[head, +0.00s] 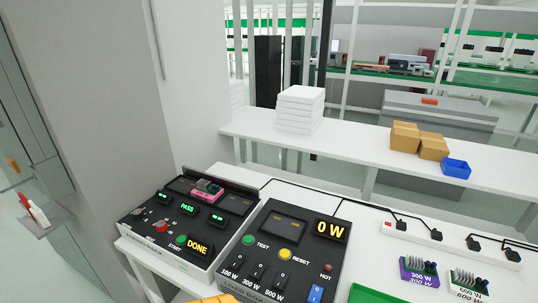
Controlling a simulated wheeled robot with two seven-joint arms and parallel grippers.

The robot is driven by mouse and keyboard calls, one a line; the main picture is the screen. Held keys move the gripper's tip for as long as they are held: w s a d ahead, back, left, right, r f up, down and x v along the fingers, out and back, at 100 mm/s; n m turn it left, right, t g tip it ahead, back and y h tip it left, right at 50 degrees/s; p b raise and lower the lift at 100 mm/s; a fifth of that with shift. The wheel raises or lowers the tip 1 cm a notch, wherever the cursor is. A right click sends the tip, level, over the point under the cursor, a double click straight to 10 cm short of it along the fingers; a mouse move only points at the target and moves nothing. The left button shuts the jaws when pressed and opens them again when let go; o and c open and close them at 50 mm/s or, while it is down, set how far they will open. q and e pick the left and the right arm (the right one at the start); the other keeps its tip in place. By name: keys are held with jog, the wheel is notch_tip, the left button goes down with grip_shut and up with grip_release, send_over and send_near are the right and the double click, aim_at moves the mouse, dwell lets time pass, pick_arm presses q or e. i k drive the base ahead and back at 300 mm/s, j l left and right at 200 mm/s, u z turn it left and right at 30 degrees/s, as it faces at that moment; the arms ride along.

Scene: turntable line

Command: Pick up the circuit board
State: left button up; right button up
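A small pink circuit board (207,189) with dark and light parts on it sits at the back of the left black test unit (149,242), by its raised rear edge. The unit's green displays include one reading PASS, and a yellow one reads DONE. Neither of my grippers can be made out. A yellow-orange edge shows at the bottom of the head view; I cannot tell what it belongs to.
A second black unit (262,272) reading 0 W, with switches and buttons, stands to the right. Purple 300 W (419,279) and white 600 W (467,293) modules lie further right, near a power strip (411,235). Cardboard boxes (405,137) and a blue bin (456,168) stand on the rear shelf.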

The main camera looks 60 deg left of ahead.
aim_at(204, 191)
jog(key=u, duration=2.6)
